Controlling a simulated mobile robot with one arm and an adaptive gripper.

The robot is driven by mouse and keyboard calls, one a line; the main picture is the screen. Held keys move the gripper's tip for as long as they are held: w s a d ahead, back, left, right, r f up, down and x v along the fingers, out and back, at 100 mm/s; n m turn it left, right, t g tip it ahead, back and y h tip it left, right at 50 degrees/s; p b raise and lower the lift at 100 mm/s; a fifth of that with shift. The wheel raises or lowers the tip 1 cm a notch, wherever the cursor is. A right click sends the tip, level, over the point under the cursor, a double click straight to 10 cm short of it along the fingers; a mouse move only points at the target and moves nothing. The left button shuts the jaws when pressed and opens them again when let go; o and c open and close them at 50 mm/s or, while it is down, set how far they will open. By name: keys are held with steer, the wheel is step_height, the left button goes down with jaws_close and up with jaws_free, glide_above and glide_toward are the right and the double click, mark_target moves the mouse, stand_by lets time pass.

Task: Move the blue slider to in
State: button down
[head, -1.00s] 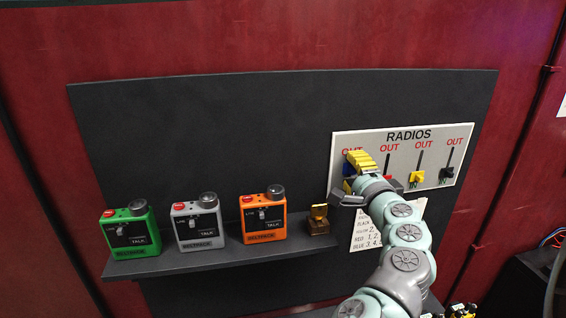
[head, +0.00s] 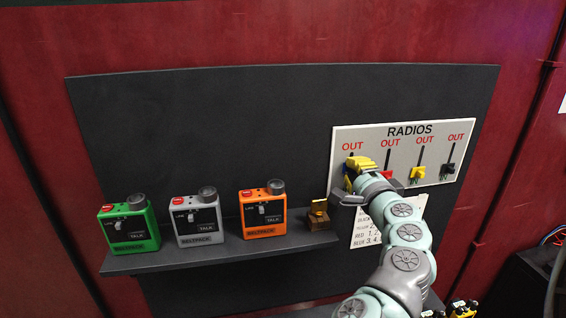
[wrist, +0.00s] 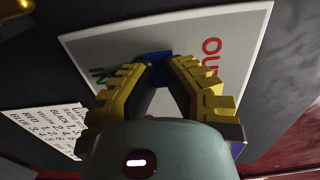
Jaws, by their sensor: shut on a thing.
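The white RADIOS board (head: 345,135) carries several sliders in a row, with red OUT labels above. My gripper (head: 357,168), with yellow ridged fingers, is at the leftmost slot. In the wrist view its fingertips (wrist: 158,64) are closed around the blue slider (wrist: 154,57). There the slider lies between the red OUT label and the green IN label, nearer to IN. In the head view my fingers hide most of the blue slider, so its exact place along the slot is unclear.
To the right are a partly hidden red slider (head: 388,173), a yellow slider (head: 417,173) and a black slider (head: 447,169). Green (head: 128,225), grey (head: 196,220) and orange (head: 263,212) beltpacks stand on a dark shelf (head: 220,255). A paper note (head: 365,235) hangs below the board.

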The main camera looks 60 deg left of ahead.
step_height(320, 180, down, 4)
steer(key=b, duration=0.3)
steer(key=shift+f, duration=0.1)
steer(key=c, duration=1)
jaws_free()
steer(key=shift+a, duration=0.1)
steer(key=shift+s, duration=0.1)
steer(key=v, duration=1.2)
steer(key=shift+o, duration=0.2)
